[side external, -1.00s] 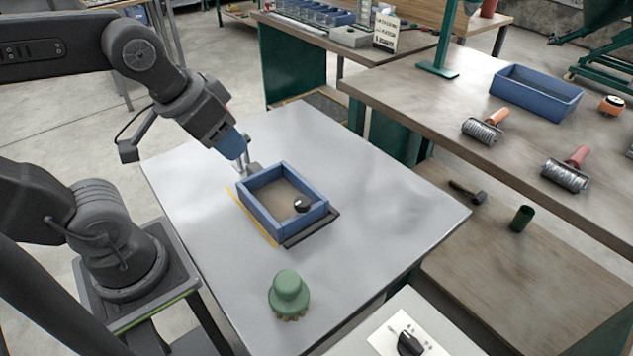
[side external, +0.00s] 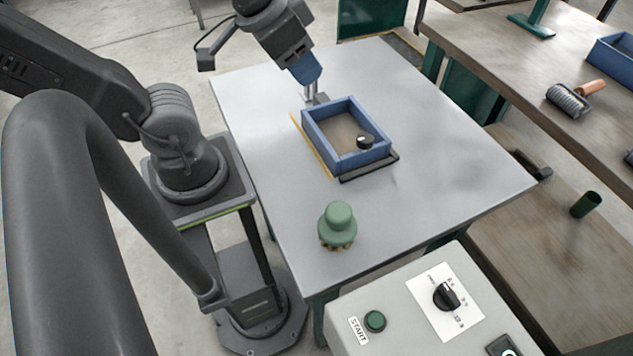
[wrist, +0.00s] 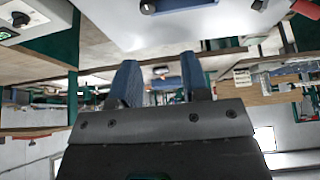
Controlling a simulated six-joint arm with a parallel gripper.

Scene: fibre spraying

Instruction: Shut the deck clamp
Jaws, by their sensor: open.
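A blue rectangular frame (side external: 315,128) with a brown floor lies on the grey deck table (side external: 440,150). A small grey metal fitting (side external: 320,99) sits at its far edge, with thin upright metal parts; it looks like the clamp, but its state is too small to tell. My gripper (side external: 310,80) points down just above this fitting; I cannot tell whether they touch. In the wrist view my gripper (wrist: 160,62) shows two blue fingers apart with nothing between them. Part of a blue body (wrist: 180,5) shows at the top edge there.
A black knob (side external: 365,141) stands inside the frame and a dark bar (side external: 370,169) lies along its near side. A green knobbed piece (side external: 338,225) stands nearer. A control box (side external: 400,315) is at the front. The table's right side is clear.

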